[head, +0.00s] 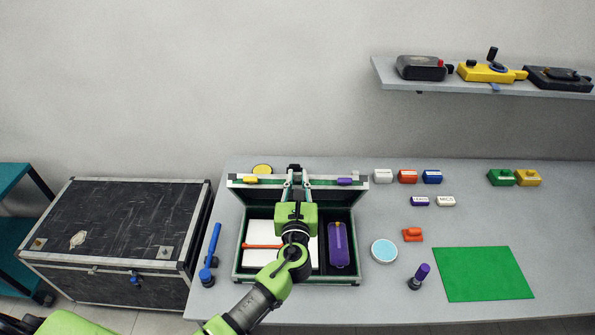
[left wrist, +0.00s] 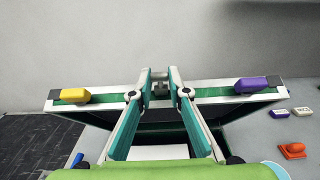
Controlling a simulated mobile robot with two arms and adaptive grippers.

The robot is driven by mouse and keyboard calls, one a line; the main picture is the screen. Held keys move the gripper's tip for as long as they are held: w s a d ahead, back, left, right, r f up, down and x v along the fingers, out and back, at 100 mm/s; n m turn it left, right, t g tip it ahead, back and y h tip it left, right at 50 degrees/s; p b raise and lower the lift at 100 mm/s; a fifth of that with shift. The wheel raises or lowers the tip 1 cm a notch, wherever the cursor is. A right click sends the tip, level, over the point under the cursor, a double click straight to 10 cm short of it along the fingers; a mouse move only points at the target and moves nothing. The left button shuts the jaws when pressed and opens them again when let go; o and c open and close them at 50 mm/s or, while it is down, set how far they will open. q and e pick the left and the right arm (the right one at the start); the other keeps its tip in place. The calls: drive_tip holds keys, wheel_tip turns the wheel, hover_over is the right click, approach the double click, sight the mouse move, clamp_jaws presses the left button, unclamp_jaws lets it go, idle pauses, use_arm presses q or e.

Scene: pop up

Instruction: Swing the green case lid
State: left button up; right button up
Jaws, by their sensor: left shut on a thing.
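The green case (head: 238,262) with light metal edges stands on the table, its lid (head: 325,183) raised and tilted above the back of the case. A yellow latch (head: 250,180) and a purple latch (head: 344,181) sit on the lid's front edge. My left gripper (head: 297,178) reaches over the case and is shut on the middle of that edge. In the left wrist view its fingers (left wrist: 160,82) flank a small part at the lid's middle, and the lid's green strip (left wrist: 222,91) runs to both sides. My arm hides part of the inside. My right gripper is not in view.
Inside the case lie a purple item (head: 339,243) and an orange rod (head: 263,246). A blue tool (head: 211,254) lies left of it. A light blue disc (head: 384,251), a purple-topped stamp (head: 417,277) and a green mat (head: 483,274) lie right. A black trunk (head: 115,235) stands left.

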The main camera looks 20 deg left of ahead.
use_arm(q)
drive_tip(key=shift+s+d+f, duration=0.15)
drive_tip(key=shift+s+f, duration=0.15)
drive_tip(key=shift+s, duration=0.3)
drive_tip(key=shift+s+d+f, duration=0.15)
drive_tip(key=shift+s+f, duration=0.1)
drive_tip(key=shift+s, duration=0.3)
drive_tip(key=s+d+f+b, duration=0.2)
drive_tip(key=s+f+b, duration=0.1)
drive_tip(key=s+f, duration=0.2)
drive_tip(key=shift+s+f+b, duration=0.3)
drive_tip(key=shift+s, duration=0.9)
